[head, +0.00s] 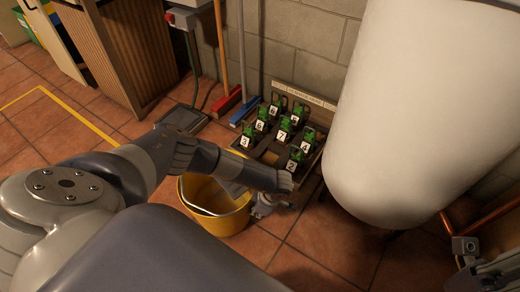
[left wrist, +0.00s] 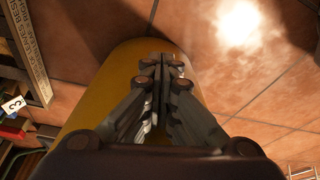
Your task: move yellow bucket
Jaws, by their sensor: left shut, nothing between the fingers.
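The yellow bucket (head: 216,222) stands upright on the tiled floor, partly hidden behind my left arm in the head view. Its mouth faces up, and a thin handle seems to lie across it. In the left wrist view, the yellow bucket (left wrist: 98,92) lies behind my fingers. My left gripper (head: 262,208) is beside the bucket's right side in the head view. In the left wrist view, my left gripper (left wrist: 162,62) is shut with its fingers together and nothing between them. I cannot tell whether it touches the bucket. My right gripper is not clearly in view.
A dark rack (head: 268,158) of green items with number tags stands by the wall, close behind the bucket. A red broom (head: 226,103) and a blue broom (head: 245,110) lean nearby. A large white tank (head: 415,110) hangs at the right. Open floor lies in front of the tank.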

